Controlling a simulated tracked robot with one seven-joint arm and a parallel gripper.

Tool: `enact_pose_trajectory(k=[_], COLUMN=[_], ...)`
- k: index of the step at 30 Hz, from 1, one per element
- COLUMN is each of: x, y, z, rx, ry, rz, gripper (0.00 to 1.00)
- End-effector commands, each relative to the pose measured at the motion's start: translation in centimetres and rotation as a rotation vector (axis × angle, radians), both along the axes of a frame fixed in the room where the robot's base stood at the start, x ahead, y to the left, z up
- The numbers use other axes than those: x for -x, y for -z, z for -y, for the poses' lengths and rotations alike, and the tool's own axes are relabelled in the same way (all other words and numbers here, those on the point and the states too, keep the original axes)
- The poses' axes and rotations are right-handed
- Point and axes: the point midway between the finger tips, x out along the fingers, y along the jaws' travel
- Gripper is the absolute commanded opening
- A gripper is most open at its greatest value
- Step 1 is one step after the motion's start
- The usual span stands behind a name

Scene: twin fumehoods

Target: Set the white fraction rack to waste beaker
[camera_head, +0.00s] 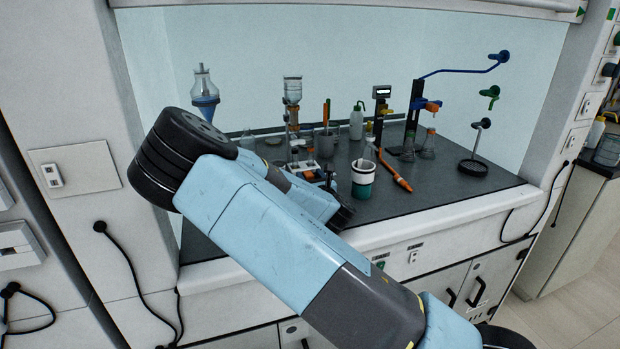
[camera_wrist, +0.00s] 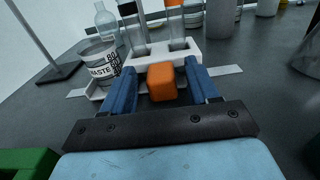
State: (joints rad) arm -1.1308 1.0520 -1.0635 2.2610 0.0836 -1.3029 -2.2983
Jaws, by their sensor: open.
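The waste beaker (camera_wrist: 103,66), clear with a "WASTE" label, stands just left of the rack. In the head view the rack (camera_head: 304,169) shows partly past my arm; I cannot make out the waste beaker there.
Stands with clamps and flasks (camera_head: 428,145) are farther back. The front right worktop is mostly clear.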

Motion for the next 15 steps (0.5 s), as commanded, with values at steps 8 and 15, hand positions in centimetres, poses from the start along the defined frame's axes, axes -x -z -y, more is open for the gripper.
enact_pose_trajectory(k=[8,15], x=[-0.22,-0.21], y=[0.01,0.01], z=[0.02,0.01], rx=[0.000,0.000], ry=[0.001,0.001], rz=[-0.001,0.000], gripper=[0.60,0.40])
